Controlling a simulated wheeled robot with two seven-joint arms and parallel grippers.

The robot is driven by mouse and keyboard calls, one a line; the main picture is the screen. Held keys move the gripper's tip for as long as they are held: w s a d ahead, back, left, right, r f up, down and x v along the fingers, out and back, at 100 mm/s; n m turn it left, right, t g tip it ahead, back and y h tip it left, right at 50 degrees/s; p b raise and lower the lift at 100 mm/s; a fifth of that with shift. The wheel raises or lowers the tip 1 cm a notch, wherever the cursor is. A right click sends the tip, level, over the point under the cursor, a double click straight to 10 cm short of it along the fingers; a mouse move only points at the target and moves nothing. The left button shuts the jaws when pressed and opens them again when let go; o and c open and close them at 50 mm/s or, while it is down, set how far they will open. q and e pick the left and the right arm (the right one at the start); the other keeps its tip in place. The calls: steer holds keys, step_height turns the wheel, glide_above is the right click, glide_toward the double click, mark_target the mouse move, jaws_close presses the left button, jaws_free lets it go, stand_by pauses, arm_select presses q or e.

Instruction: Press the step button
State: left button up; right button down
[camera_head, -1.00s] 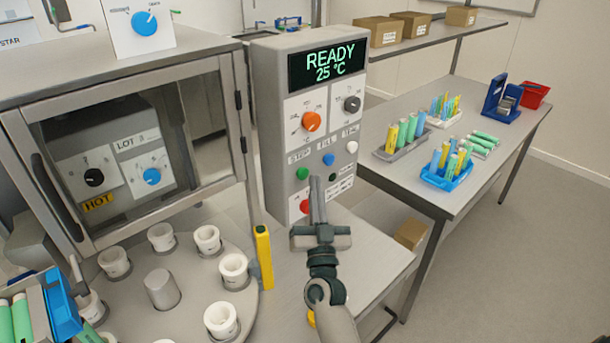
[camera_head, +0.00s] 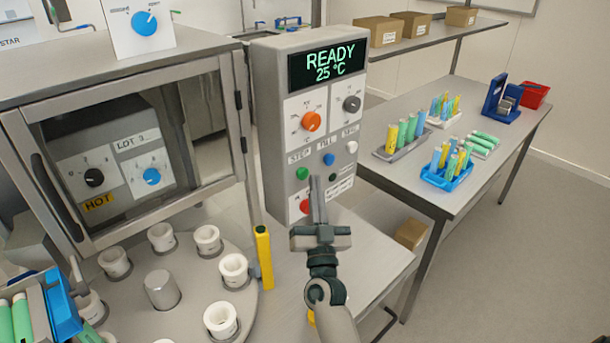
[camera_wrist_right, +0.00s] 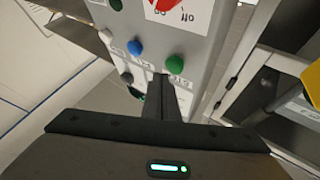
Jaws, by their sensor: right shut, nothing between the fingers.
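The step button is the green one (camera_head: 302,173) under the STEP label on the grey control panel (camera_head: 270,110). It also shows in the right wrist view (camera_wrist_right: 175,60). The panel display (camera_head: 327,65) reads READY, 25 °C. My right gripper (camera_head: 315,180) is shut and empty, its tips pointing at the panel, just right of and slightly below the green button in the head view. In the right wrist view the fingertips (camera_wrist_right: 161,78) appear just beside the button. I cannot tell whether they touch the panel. My left gripper is not in view.
A yellow post (camera_head: 263,257) stands left of my arm, beside the turntable (camera_head: 190,310) with white cups. Tube racks stand on the right bench.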

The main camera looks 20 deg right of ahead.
steer(key=shift+w+a, duration=0.3)
steer(key=shift+w, duration=0.65)
stand_by(1.5)
steer(key=shift+s, duration=0.15)
steer(key=shift+s+d+p, duration=0.3)
steer(key=shift+s+p, duration=0.15)
steer(key=shift+s, duration=0.35)
steer(key=s, duration=0.1)
steer(key=s+d+p, duration=0.1)
steer(key=s, duration=0.2)
steer(key=shift+s+d+p, duration=0.3)
steer(key=shift+s+d, duration=0.05)
stand_by(0.3)
stand_by(0.7)
